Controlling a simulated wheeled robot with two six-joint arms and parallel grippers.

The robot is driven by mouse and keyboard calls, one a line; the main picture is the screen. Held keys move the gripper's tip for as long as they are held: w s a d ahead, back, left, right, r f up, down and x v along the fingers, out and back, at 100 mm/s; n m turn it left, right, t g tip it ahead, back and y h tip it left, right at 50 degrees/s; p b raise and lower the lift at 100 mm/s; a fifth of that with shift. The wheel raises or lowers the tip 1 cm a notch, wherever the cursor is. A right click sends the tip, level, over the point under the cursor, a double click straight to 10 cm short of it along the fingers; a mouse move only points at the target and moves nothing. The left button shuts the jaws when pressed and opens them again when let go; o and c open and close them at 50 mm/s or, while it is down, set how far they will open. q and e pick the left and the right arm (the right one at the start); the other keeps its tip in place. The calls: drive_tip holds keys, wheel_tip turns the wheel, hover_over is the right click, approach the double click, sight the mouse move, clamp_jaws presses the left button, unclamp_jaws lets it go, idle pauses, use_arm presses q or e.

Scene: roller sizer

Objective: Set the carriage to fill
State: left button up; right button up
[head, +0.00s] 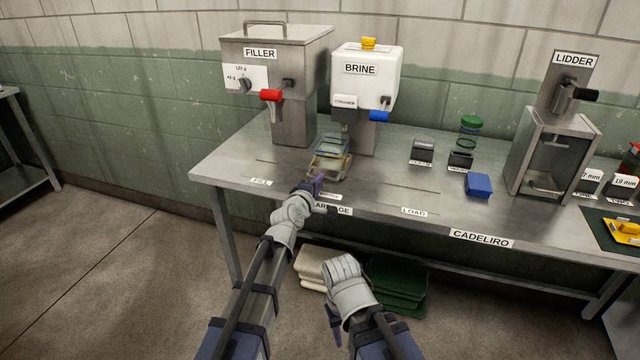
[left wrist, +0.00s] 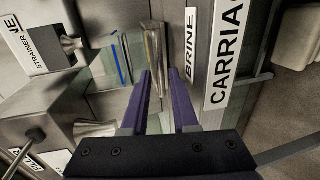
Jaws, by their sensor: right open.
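The carriage (head: 330,168) is a small yellowish-edged frame bearing a clear container (head: 333,145). It stands on the table under the BRINE machine, right of the FILL label (head: 261,182). My left gripper (head: 318,182) is at the carriage's front edge and hides part of it. In the left wrist view its purple fingers (left wrist: 165,78) are apart, with an upright metal bar (left wrist: 154,45) at the gap between the tips, beside the BRINE label (left wrist: 190,45). I cannot tell whether they touch it. My right gripper (head: 334,322) is open and empty, low in front of the table.
The FILLER (head: 275,85) with a red handle stands left of the BRINE machine (head: 368,75). The LOAD label (head: 413,212) lies right of the carriage. A blue block (head: 477,184) and the LIDDER (head: 550,130) stand farther right. Table surface left of the carriage looks clear.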

use_arm(q)
drive_tip(key=shift+x, duration=0.95)
clamp_jaws()
idle(0.7)
